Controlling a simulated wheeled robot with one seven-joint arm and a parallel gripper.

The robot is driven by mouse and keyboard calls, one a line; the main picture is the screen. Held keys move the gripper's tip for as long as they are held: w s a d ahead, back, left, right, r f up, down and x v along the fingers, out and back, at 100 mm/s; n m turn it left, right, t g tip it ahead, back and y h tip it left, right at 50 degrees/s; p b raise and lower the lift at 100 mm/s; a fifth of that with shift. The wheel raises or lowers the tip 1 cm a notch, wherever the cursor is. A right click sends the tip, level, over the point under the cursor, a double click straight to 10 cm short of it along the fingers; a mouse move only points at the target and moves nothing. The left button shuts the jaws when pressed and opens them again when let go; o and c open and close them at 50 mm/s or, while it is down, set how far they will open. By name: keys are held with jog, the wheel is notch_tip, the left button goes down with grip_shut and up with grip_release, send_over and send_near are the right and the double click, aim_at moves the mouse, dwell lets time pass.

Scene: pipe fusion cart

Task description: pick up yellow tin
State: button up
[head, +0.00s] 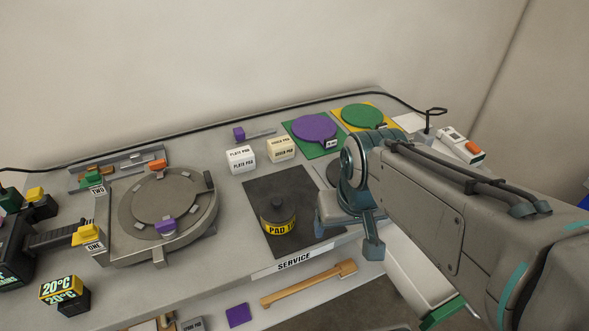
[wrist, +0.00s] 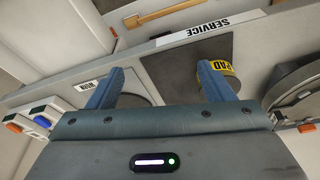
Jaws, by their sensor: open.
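The yellow tin is a dark, short round can with a knob on its lid and a yellow band reading "PAD T…" (head: 280,224). It stands upright on a black mat (head: 262,192) near the cart's front edge. In the wrist view the tin (wrist: 229,69) shows partly behind one finger. My gripper (head: 372,232) is to the right of the tin, above the cart's front edge, apart from it. In the wrist view its two blue fingers (wrist: 160,84) are spread wide with nothing between them.
A round clamp fixture (head: 165,200) stands left of the mat. White and cream boxes (head: 241,159) sit behind it. Purple (head: 314,128) and green (head: 362,116) discs lie at the back right. A wooden-handled tool (head: 308,284) lies below the "SERVICE" edge.

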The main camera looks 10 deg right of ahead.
jog(key=o, duration=0.4)
jog(key=w+n, duration=0.1)
jog(key=r+n+p, duration=0.1)
jog(key=n, duration=0.1)
jog(key=shift+w+a+r, duration=0.1)
jog(key=shift+w+a, duration=0.25)
jog(key=shift+w, duration=0.05)
jog(key=n+g+p, duration=0.2)
jog(key=n+p, duration=0.6)
jog(key=n, duration=1.9)
send_near(277, 210)
jog(key=shift+h, duration=0.4)
jog(key=f, duration=0.6)
jog(key=shift+w+d, duration=0.1)
jog(key=shift+w, duration=0.2)
jog(key=shift+w+f+p, duration=0.1)
jog(key=shift+w+f, duration=0.15)
jog(key=shift+f, duration=0.65)
jog(key=shift+w+f+p, duration=0.15)
jog(key=shift+w+f, duration=0.05)
jog(key=shift+f, duration=0.7)
jog(key=shift+w+f+p, duration=0.1)
jog(key=shift+w+f, duration=0.15)
jog(key=shift+f, duration=0.65)
